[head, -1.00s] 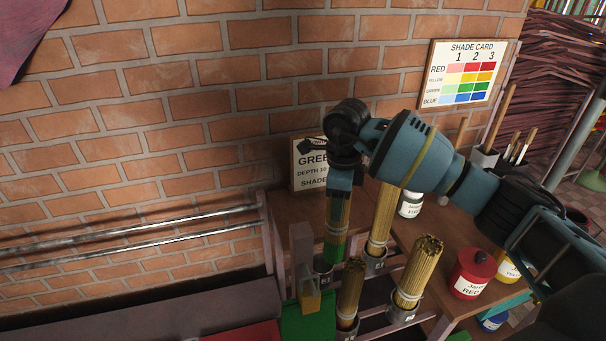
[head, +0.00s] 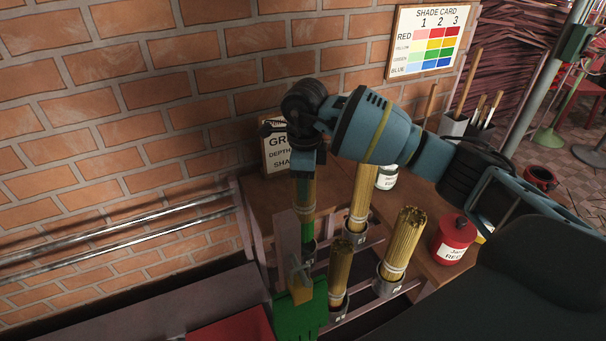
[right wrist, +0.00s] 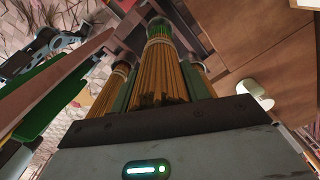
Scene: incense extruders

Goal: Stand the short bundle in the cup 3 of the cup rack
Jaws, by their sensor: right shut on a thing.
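My right gripper (head: 304,172) points down and is shut on the short bundle (head: 305,192), a tan stick bundle with a pale band and green lower part. The bundle is upright at the back-left cup (head: 308,256) of the cup rack (head: 369,318); its lower end appears to be within the rim, but I cannot tell how deep. The held bundle also fills the middle of the right wrist view (right wrist: 160,78). The cup labels are too small to read surely, so I cannot tell which is cup 3. My left gripper is not in view.
Other tan bundles stand in cups at back right (head: 362,198), front left (head: 341,272) and front right (head: 402,242), close to the held one. A red jar (head: 453,238) stands right of the rack.

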